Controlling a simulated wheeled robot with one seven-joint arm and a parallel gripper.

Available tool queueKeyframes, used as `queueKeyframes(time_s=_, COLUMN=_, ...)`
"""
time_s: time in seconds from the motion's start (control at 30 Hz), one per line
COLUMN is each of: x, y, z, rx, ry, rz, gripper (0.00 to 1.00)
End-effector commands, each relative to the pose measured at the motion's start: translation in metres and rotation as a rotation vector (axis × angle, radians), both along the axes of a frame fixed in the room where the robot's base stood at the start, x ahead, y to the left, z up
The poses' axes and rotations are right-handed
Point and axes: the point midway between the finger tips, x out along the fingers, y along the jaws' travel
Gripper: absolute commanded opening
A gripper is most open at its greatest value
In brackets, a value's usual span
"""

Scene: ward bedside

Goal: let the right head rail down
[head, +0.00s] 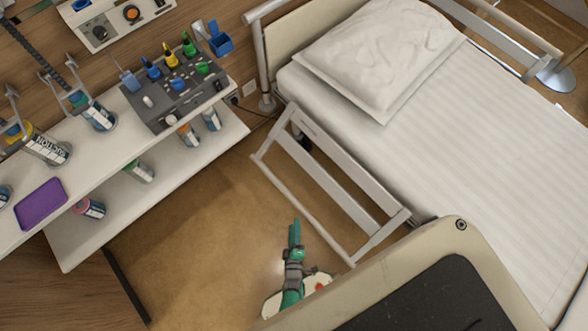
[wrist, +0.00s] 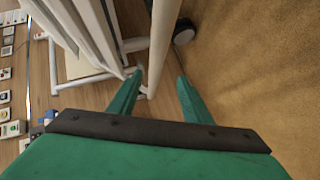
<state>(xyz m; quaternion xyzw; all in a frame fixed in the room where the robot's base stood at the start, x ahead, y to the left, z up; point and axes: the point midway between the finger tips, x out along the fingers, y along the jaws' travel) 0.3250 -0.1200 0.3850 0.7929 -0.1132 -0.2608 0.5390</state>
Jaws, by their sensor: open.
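The right head rail (head: 303,207) is a pale barred frame on the near side of the bed. In the head view it hangs out and down from the mattress edge, with its outer bar low over the floor. My green gripper (head: 294,222) is open, just left of the rail's outer bar near its lower end, with a visible gap. In the wrist view, a cream bar (wrist: 165,40) runs between the lines of my open fingers (wrist: 158,90). I cannot tell how deep it lies, and I see no grip on it. No release latch is clearly visible.
The bed (head: 480,130) has a pillow (head: 380,55) at its head and another rail (head: 510,30) on its far side. A caster (wrist: 183,35) shows in the wrist view. Floor (head: 200,220) between is clear.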

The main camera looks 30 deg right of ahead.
Motion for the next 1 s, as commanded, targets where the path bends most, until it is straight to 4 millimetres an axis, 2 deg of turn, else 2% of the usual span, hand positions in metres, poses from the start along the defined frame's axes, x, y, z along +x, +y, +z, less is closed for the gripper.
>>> queueKeyframes(time_s=0.23, x=-0.017, y=0.011, z=0.006, rx=0.001, ry=0.0, rz=0.001, gripper=0.45)
queueKeyframes(time_s=0.53, x=-0.019, y=0.012, z=0.006, rx=0.001, ry=0.0, rz=0.003, gripper=0.45)
queueKeyframes(time_s=0.57, x=-0.019, y=0.012, z=0.006, rx=0.001, ry=0.001, rz=0.002, gripper=0.42)
queueKeyframes(time_s=0.73, x=-0.021, y=0.018, z=0.013, rx=0.022, ry=-0.012, rz=0.003, gripper=0.02)
queueKeyframes(time_s=0.87, x=-0.027, y=0.035, z=0.035, rx=0.088, ry=-0.055, rz=0.005, gripper=0.0)
queueKeyframes(time_s=1.0, x=-0.039, y=0.058, z=0.078, rx=0.214, ry=-0.125, rz=0.007, gripper=0.0)
